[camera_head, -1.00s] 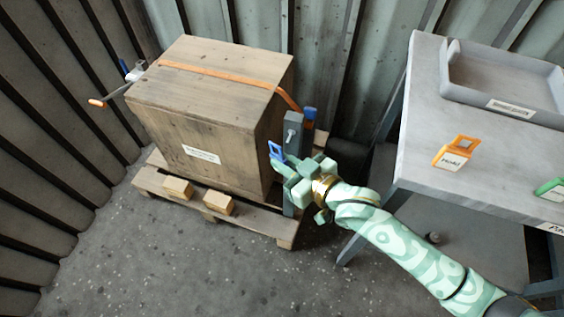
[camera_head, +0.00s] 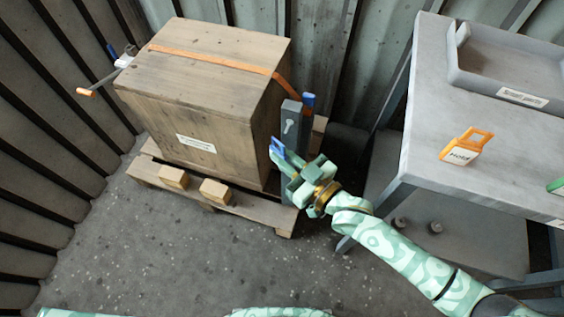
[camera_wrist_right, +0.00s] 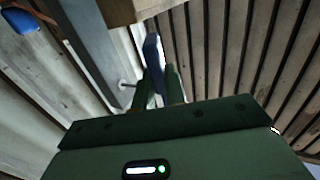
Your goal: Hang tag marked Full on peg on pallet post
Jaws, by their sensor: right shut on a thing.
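My right gripper (camera_head: 287,163) is shut on a blue tag (camera_head: 278,148) with an open loop at its top; no marking on it is readable. The tag also shows edge-on between the fingers in the right wrist view (camera_wrist_right: 152,58). The grey pallet post (camera_head: 291,140) stands at the crate's front right corner, with a pale peg (camera_head: 289,126) on its upper face. The held tag is lower and left of the peg in the head view, apart from it. In the right wrist view the peg (camera_wrist_right: 126,85) sticks out left of the tag. My left gripper is not in view.
A wooden crate (camera_head: 205,105) with an orange strap stands on the pallet (camera_head: 245,213). Two wood blocks lie at the pallet's front. At right, a grey table (camera_head: 420,120) bears a tray (camera_head: 480,75) and an orange "Hold" tag (camera_head: 467,147). The floor in front is clear.

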